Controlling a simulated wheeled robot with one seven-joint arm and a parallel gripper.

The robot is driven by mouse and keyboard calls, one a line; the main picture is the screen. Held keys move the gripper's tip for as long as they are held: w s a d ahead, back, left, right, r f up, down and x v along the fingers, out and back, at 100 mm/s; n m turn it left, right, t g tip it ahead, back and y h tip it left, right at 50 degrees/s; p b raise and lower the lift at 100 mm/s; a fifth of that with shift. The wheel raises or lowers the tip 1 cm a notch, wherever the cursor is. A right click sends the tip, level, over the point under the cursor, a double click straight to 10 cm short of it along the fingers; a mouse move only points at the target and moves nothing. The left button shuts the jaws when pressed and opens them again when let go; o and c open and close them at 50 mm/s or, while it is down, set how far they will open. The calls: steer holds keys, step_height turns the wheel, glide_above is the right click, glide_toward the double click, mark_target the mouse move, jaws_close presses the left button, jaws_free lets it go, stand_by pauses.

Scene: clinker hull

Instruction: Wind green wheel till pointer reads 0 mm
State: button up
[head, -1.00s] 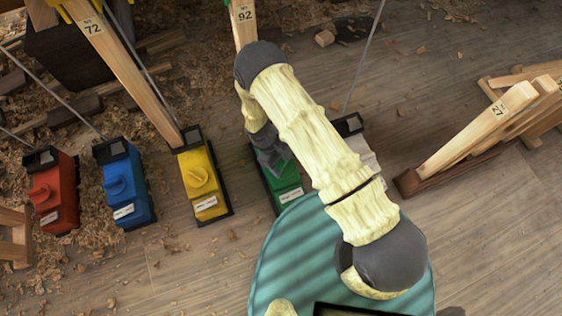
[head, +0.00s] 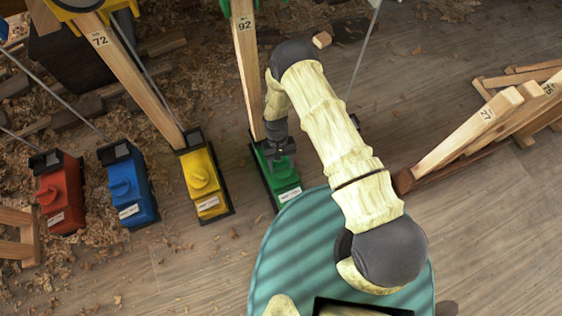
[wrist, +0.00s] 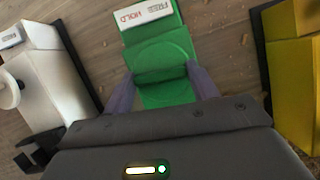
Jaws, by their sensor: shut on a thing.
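The green box (head: 283,178) stands on the floor at the foot of the post marked 92. My gripper (head: 281,152) is down over its top and hides most of the wheel there. In the wrist view my gripper (wrist: 162,88) has a finger on each side of a green part, the green wheel (wrist: 165,72), and is shut on it. A label (wrist: 150,12) on the box reads FREE and HOLD. I cannot make out the pointer or a mm scale in either view.
Yellow (head: 203,180), blue (head: 127,185) and red (head: 60,195) boxes stand in a row to the left. In the wrist view a white box (wrist: 45,85) is close on the left. Wooden frames (head: 485,115) stand at the right.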

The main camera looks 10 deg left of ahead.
steer(key=shift+w+m, duration=0.1)
steer(key=shift+m, duration=0.3)
steer(key=o, duration=1)
steer(key=shift+r, duration=0.15)
steer(key=d+p+v, duration=0.1)
steer(key=p+v, duration=0.2)
steer(key=v, duration=0.4)
steer(key=shift+a, duration=0.4)
steer(key=shift+w+r, duration=0.1)
